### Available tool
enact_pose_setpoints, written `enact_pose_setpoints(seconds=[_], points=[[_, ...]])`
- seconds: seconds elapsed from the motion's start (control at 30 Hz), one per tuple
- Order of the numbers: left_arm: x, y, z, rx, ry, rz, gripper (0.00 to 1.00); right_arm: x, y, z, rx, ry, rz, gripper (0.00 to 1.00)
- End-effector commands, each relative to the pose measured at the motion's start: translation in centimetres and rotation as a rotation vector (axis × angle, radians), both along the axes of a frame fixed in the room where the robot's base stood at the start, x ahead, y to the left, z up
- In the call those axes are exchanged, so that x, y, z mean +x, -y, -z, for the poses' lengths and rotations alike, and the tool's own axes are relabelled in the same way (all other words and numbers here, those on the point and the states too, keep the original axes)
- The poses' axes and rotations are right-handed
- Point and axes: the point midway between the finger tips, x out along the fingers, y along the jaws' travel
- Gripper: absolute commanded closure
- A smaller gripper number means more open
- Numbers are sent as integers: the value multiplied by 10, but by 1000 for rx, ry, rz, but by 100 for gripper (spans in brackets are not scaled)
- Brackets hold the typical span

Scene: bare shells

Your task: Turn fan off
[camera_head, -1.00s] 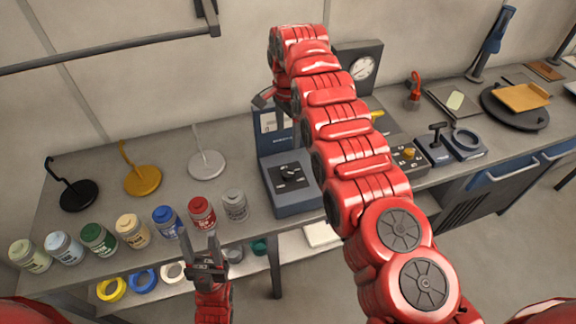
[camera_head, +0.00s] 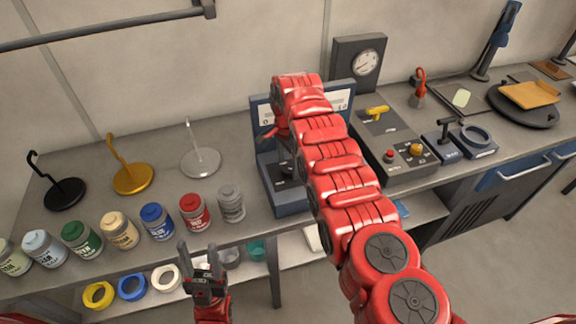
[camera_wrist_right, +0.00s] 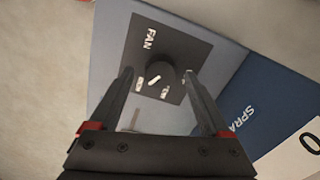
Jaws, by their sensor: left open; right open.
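The fan control is a black rotary knob (camera_wrist_right: 158,77) on a dark plate labelled FAN (camera_wrist_right: 150,58), seen in the right wrist view. It sits on the blue-grey panel box (camera_head: 292,206), which stands on the bench; my right arm hides most of the box in the head view. My right gripper (camera_wrist_right: 160,92) is open, with its fingers on either side of the knob in that picture; I cannot tell whether they touch it. My left gripper (camera_head: 196,262) is open and empty in front of the bench, below the paint cans.
Several paint cans (camera_head: 157,222) line the bench front, with hooked stands (camera_head: 133,178) behind. To the right are a button box (camera_head: 402,155), a gauge (camera_head: 360,64) and a lever unit (camera_head: 446,142). A horizontal bar (camera_head: 110,28) hangs at upper left.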

Motion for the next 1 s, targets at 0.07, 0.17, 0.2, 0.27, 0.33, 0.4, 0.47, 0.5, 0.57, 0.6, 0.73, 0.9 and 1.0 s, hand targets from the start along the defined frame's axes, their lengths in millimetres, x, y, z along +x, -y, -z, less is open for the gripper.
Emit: enact_pose_setpoints(seconds=[0.07, 0.17, 0.2, 0.27, 0.33, 0.4, 0.47, 0.5, 0.57, 0.6, 0.73, 0.9, 1.0], points=[[0, 0, 4, 0, 0, 0, 50, 0, 1, 9, 1, 1, 1, 19], [0, 0, 4, 0, 0, 0, 50, 0, 0, 12, 1, 3, 0, 19], [0, 0, 4, 0, 0, 0, 50, 0, 0, 12, 1, 3, -1, 19], [0, 0, 3, 0, 0, 0, 50, 0, 0, 12, 1, 3, 0, 19], [0, 0, 3, 0, 0, 0, 50, 0, 0, 12, 1, 3, 0, 19], [0, 0, 3, 0, 0, 0, 50, 0, 0, 12, 0, 2, 0, 28], [0, 0, 3, 0, 0, 0, 50, 0, 0, 12, 0, 2, 0, 39], [0, 0, 3, 0, 0, 0, 50, 0, 0, 12, 0, 2, 0, 46], [0, 0, 3, 0, 0, 0, 50, 0, 0, 12, 0, 2, -1, 57], [0, 0, 3, 0, 0, 0, 50, 0, 0, 12, 0, 2, 0, 64], [0, 0, 3, 0, 0, 0, 50, 0, 0, 12, 0, 2, -1, 87], [0, 0, 4, 0, 0, 0, 50, 0, 0, 12, 0, 2, -1, 100], [0, 0, 4, 0, 0, 0, 50, 0, 0, 12, 0, 2, -9, 100]])
